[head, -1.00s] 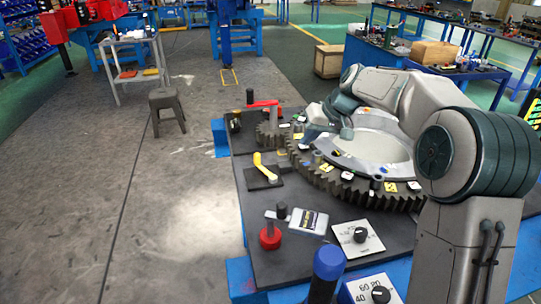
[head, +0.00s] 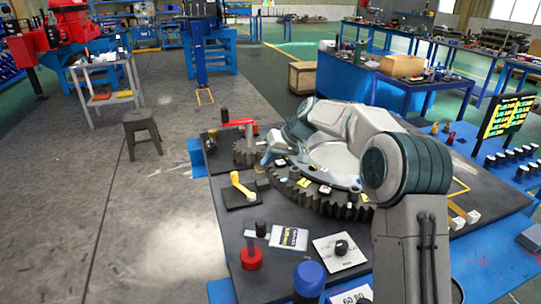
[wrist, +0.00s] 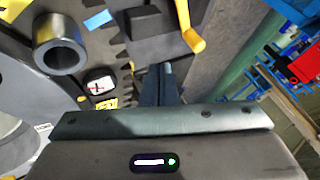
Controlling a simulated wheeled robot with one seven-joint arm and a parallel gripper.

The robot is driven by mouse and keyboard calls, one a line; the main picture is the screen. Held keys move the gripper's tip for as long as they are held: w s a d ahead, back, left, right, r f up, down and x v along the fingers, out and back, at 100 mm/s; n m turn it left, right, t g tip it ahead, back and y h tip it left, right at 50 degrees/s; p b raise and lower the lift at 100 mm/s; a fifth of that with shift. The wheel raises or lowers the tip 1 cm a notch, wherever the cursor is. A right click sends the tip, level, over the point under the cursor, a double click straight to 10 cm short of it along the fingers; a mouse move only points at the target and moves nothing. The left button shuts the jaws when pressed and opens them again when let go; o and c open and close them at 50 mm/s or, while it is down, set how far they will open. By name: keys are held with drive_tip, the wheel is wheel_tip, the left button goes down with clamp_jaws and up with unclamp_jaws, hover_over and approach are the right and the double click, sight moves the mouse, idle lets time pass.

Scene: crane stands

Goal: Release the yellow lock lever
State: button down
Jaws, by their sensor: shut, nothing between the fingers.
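The yellow lock lever (head: 241,186) stands on a small black base plate (head: 243,204) at the left of the dark table in the head view. In the wrist view the lever (wrist: 184,18) runs down from the top edge, and its rounded end lies just right of and above my fingertips. My gripper (wrist: 163,72) is shut and empty, with its fingers close to the dark block beside the lever; I cannot tell whether they touch it. In the head view my gripper (head: 268,158) shows small, up and right of the lever, over the gear's left edge.
A large toothed gear (head: 318,197) lies right of the lever. A red-handled lever (head: 238,123) is behind it, and a red knob (head: 251,256) and a blue-capped post (head: 309,280) are in front. A metal ring (wrist: 60,44) shows in the wrist view. Open floor lies left.

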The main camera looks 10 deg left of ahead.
drive_tip(key=x, duration=0.6)
drive_tip(key=a, duration=0.1)
drive_tip(key=s+a, duration=0.1)
drive_tip(key=a+p, duration=0.1)
drive_tip(key=shift+s+r, duration=0.25)
drive_tip(key=shift+s, duration=0.05)
drive_tip(key=shift+a+f, duration=0.1)
drive_tip(key=shift+a, duration=0.1)
